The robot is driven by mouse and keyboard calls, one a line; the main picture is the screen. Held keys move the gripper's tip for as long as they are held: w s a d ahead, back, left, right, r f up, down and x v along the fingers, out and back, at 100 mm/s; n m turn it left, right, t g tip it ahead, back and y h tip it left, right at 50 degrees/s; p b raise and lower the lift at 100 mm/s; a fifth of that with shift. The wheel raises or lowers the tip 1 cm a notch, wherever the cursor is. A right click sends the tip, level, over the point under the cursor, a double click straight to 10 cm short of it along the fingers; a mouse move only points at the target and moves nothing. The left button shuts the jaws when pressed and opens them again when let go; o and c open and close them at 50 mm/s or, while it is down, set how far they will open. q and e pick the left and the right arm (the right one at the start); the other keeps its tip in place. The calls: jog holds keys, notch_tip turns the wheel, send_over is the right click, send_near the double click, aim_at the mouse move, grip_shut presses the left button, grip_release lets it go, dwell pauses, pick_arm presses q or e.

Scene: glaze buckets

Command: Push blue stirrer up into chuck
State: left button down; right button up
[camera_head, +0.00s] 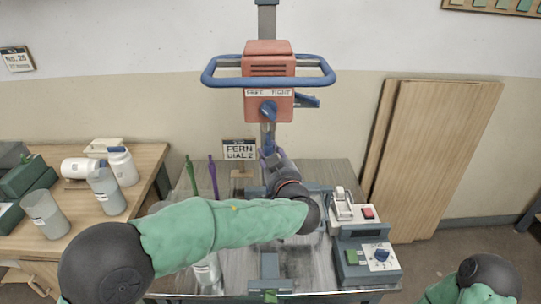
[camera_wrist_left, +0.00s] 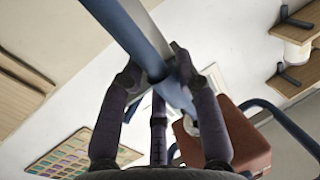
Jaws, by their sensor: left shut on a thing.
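The red mixer head (camera_head: 268,85) hangs on a grey column, with a blue handlebar around it. A label reading FREE and TIGHT sits above its blue knob (camera_head: 268,109). My left gripper (camera_head: 270,157) is below the head. In the left wrist view my left gripper (camera_wrist_left: 158,80) is shut on the blue stirrer (camera_wrist_left: 128,32), a long shaft running down from the top edge. Its end is close to the grey chuck (camera_wrist_left: 190,125) beside the red head (camera_wrist_left: 240,140). I cannot tell whether the shaft is inside the chuck. My right gripper is out of view.
A grey bench holds a control box (camera_head: 368,257), a white switch unit (camera_head: 352,207), green and purple rods (camera_head: 213,178) and a clear container (camera_head: 207,273) partly hidden by my left arm. A wooden table (camera_head: 148,158) with bottles stands left. Wooden boards (camera_head: 440,150) lean right.

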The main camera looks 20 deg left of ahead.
aim_at(270, 144)
pick_arm(q)
jog(key=shift+r, duration=0.9)
dwell(1.4)
jog(key=shift+r, duration=0.9)
dwell(1.3)
jog(key=c, duration=0.8)
grip_release()
jog(key=shift+s+f, duration=0.1)
